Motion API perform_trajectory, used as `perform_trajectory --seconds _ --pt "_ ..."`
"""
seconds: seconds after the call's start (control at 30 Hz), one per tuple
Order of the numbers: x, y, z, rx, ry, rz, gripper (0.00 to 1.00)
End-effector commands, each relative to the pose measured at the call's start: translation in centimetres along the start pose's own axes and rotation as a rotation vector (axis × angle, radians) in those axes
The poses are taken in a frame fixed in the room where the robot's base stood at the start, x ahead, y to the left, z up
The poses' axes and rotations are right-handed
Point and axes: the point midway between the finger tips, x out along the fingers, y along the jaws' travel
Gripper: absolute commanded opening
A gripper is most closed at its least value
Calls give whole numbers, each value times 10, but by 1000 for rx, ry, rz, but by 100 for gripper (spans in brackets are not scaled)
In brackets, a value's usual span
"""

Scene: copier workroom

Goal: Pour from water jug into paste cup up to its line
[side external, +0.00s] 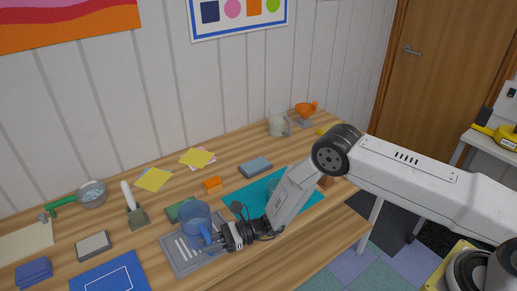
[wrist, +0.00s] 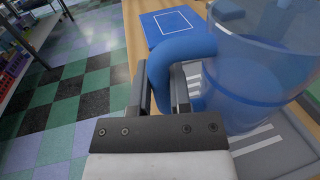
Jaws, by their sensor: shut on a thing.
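The water jug (side external: 195,215) is translucent blue with a solid blue handle. It is upright over a grey mat with white stripes; I cannot tell whether it touches the mat. My gripper (side external: 222,238) is shut on its handle from the right. In the wrist view the jug (wrist: 255,75) fills the right side, with darker blue water in its lower part. The handle (wrist: 180,50) runs down between my fingers (wrist: 164,92). A clear vessel (side external: 272,187), perhaps the paste cup, stands on the teal mat, mostly hidden behind my arm; its line does not show.
The grey striped mat (side external: 175,256) lies beside the teal mat (side external: 240,190). A pale pitcher (side external: 277,122) stands farther back. A blue mat (side external: 110,275) lies front left.

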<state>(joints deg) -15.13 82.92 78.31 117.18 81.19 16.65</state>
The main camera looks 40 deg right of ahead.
Motion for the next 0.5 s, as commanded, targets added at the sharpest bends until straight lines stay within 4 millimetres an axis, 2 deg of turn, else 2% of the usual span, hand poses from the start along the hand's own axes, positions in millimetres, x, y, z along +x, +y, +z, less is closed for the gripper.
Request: perform_trajectory --seconds 0.5 --pt "0 -1 21 -2 -1 0 0"
